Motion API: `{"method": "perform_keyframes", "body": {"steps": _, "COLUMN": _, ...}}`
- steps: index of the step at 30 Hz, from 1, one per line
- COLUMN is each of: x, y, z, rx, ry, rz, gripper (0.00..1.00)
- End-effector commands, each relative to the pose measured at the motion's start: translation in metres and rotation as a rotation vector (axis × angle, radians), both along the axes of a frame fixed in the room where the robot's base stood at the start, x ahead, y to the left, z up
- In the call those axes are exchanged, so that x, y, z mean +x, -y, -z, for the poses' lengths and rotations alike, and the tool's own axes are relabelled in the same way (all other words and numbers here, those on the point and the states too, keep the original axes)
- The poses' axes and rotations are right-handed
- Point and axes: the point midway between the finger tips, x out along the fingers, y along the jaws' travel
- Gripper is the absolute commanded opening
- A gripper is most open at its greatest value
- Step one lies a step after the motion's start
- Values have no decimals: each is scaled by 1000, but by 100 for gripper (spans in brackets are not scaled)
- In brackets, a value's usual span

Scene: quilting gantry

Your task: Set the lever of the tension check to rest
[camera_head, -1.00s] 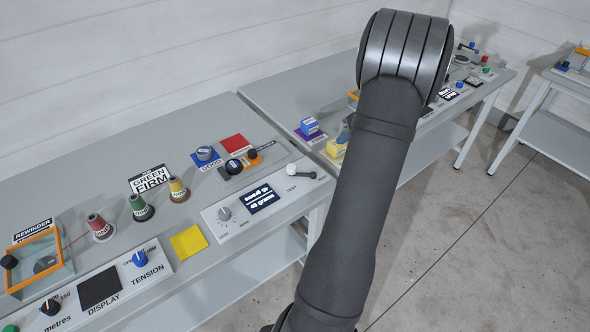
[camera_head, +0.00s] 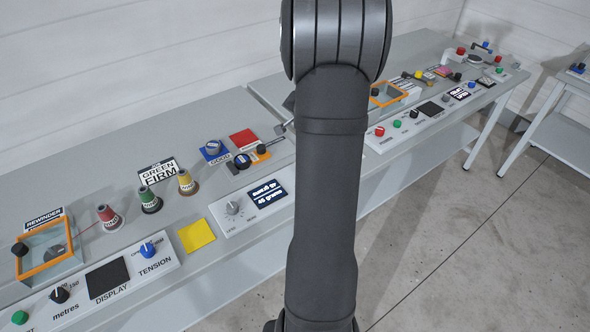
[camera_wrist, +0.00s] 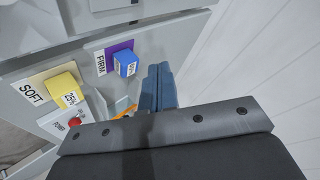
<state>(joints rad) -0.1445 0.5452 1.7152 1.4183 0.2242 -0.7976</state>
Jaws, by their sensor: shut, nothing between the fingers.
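The tension check panel (camera_head: 224,226) is on the near bench, with a grey knob (camera_head: 233,208) and a dark lit display (camera_head: 266,194). Its right end, where the TEST lever sits, is behind my arm in the head view, so the lever and its position are hidden. The lever does not show in the wrist view either. My gripper (camera_wrist: 159,72) shows as blue-grey fingers in the wrist view, shut and empty. It is beside the blue FIRM block (camera_wrist: 126,63); contact with anything is not visible.
A yellow SOFT block (camera_wrist: 63,90) and a red button (camera_wrist: 74,122) are left of the fingers in the wrist view. Cone spools (camera_head: 149,200), a yellow pad (camera_head: 196,235) and a TENSION knob (camera_head: 148,250) are left of the panel. An orange-framed box (camera_head: 388,94) is on the farther bench.

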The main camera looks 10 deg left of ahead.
Motion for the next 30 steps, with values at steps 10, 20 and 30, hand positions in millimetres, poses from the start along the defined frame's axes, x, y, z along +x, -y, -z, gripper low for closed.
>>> {"method": "perform_keyframes", "body": {"steps": 10, "x": -82, "y": -32, "z": 11, "rx": 73, "ry": -97, "rz": 500, "gripper": 0}}
{"method": "perform_keyframes", "body": {"steps": 20, "x": -187, "y": -22, "z": 30, "rx": 31, "ry": -207, "rz": 897, "gripper": 0}}
{"method": "perform_keyframes", "body": {"steps": 30, "x": -219, "y": -14, "z": 34, "rx": -1, "ry": -234, "rz": 1004, "gripper": 0}}
